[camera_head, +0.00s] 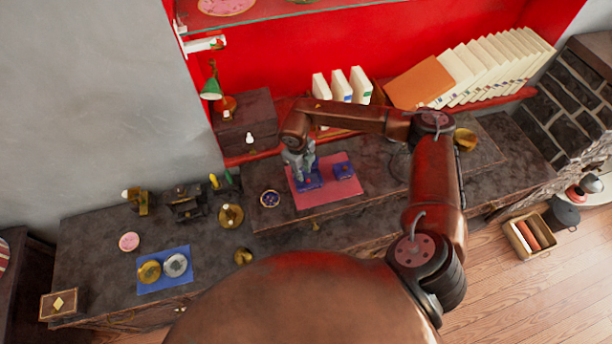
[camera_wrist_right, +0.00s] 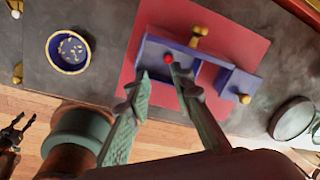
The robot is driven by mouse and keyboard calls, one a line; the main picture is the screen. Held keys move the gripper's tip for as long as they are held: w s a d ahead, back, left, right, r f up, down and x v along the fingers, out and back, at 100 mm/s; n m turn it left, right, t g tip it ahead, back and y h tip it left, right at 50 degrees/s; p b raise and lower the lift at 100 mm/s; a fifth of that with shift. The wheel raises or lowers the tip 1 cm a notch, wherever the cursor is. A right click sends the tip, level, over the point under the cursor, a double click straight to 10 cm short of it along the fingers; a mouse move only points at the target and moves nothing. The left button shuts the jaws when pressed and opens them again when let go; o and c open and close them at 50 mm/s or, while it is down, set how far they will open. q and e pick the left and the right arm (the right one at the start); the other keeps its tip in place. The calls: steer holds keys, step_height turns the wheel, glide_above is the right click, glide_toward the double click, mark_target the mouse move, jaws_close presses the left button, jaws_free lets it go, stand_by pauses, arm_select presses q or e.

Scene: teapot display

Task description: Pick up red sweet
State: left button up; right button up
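The red sweet (camera_wrist_right: 168,59) is a small red ball in the blue compartmented box (camera_wrist_right: 158,50), seen in the wrist view. It lies close to one fingertip of my right gripper (camera_wrist_right: 158,74). The fingers are apart with nothing between them. In the head view my right gripper (camera_head: 300,166) hangs over the box (camera_head: 309,184) and hides the sweet. The box lies on a red mat (camera_head: 328,200). What looks like my left gripper (camera_wrist_right: 20,126) shows at the wrist view's left edge, fingers apart; it is out of the head view.
A smaller blue piece (camera_head: 343,171) with a brass knob is beside the box. A blue-rimmed bowl (camera_head: 270,199) stands left of the mat. Books (camera_head: 342,87) stand behind. Brass items and a blue cloth (camera_head: 178,283) occupy the left counter.

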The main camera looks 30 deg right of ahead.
mark_target(308, 180)
steer(key=shift+w+d+f, duration=0.1)
steer(key=shift+d+f, duration=0.25)
steer(key=shift+f, duration=0.25)
steer(key=shift+d+f, duration=0.35)
steer(key=shift+f, duration=0.25)
steer(key=f, duration=0.2)
steer(key=d+f+p, duration=0.1)
steer(key=f, duration=0.1)
steer(key=shift+w, duration=0.1)
steer(key=shift+w+f+p, duration=0.1)
steer(key=shift+f+p, duration=0.2)
steer(key=shift+f, duration=0.25)
steer(key=shift+c, duration=0.7)
steer(key=c, duration=0.3)
